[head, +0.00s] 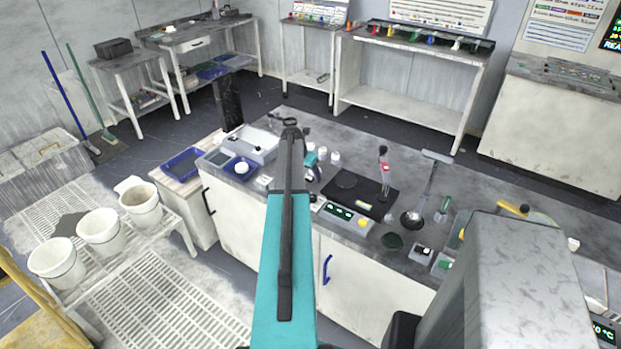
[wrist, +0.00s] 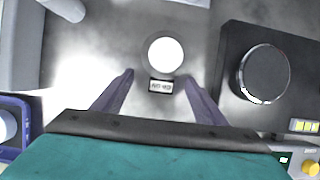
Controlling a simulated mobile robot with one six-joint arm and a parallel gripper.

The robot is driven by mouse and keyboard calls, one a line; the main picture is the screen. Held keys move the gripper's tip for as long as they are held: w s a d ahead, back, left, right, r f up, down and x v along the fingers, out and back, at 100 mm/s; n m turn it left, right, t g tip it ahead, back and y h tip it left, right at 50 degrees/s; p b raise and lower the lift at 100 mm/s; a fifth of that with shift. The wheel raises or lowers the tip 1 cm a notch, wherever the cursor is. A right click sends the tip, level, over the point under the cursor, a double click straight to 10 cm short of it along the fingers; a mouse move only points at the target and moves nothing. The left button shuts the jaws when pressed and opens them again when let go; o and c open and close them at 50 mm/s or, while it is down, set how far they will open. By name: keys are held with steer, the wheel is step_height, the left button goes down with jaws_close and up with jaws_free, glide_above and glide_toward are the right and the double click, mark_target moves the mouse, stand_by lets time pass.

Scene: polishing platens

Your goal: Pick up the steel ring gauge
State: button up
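A round pale piece with a grey rim, which looks like the steel ring gauge (wrist: 184,62), lies flat on the grey bench in the wrist view. Its centre shows bright white. A small label plate (wrist: 161,86) with dark, hard-to-read lettering sits at its near edge. My gripper (wrist: 156,77) is open and empty, its two dark fingers apart. In the picture, the label plate lies between the fingertips and the round piece is just beyond them. I cannot tell how high the fingers are. In the head view my arm hides this spot.
A black plate (wrist: 234,86) with a round metal disc (wrist: 264,75) stands close to the right. A blue tray (wrist: 34,104) is at lower left and a grey device (wrist: 20,50) at upper left. The head view shows more tools along the bench (head: 335,136).

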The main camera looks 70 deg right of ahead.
mark_target(308, 177)
steer(key=c, duration=1.2)
steer(key=shift+r, duration=0.15)
steer(key=shift+r+b, duration=1.25)
steer(key=shift+r, duration=3.6)
